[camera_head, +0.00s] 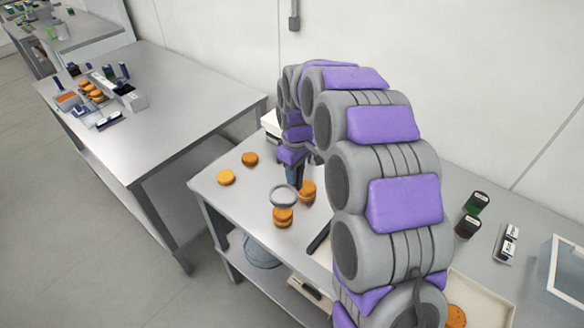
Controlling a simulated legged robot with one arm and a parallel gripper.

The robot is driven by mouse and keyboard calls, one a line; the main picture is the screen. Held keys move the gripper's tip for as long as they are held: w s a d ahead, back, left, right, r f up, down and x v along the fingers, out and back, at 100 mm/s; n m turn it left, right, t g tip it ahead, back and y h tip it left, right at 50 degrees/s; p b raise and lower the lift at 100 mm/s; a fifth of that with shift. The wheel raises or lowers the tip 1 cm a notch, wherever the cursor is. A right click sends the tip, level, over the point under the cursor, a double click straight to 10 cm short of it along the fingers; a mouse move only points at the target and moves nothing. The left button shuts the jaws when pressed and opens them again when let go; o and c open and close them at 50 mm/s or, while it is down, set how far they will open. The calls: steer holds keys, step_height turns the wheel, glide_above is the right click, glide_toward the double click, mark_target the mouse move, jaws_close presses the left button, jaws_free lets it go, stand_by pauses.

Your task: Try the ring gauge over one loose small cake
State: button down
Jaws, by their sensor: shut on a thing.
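My gripper (294,176) is shut on the ring gauge, mostly hidden behind my arm. The grey ring gauge (284,206) hangs below it over the near table. In the picture the ring sits just above a stack of filled small cakes (283,217); I cannot tell the height gap. Another stack of cakes (307,191) stands to the right of the ring. Two loose small cakes lie apart to the left: a yellow one (227,178) and a browner orange one (250,159).
My arm covers the middle of the near table (225,203). To the right stand dark jars (468,227), a small rack (508,243), a clear bin (565,275) and a tray (480,291) with a cake. A second table (180,95) holds trays and tools.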

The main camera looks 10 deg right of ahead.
steer(key=shift+w+a+f, duration=0.25)
steer(key=shift+a+f, duration=0.1)
steer(key=shift+f, duration=0.3)
steer(key=shift+s+d+f+b, duration=0.1)
steer(key=shift+d+f+b, duration=0.4)
steer(key=shift+f, duration=0.2)
steer(key=shift+a+f+b, duration=0.3)
steer(key=shift+a+f, duration=0.05)
steer(key=shift+f, duration=0.3)
steer(key=shift+a+f+b, duration=0.3)
steer(key=shift+f, duration=0.35)
steer(key=shift+s+d+r+p, duration=0.15)
steer(key=shift+d+p, duration=0.2)
steer(key=shift+d, duration=0.25)
steer(key=shift+a, duration=0.2)
steer(key=shift+d, duration=0.15)
steer(key=shift+f, duration=1.3)
steer(key=shift+r, duration=0.15)
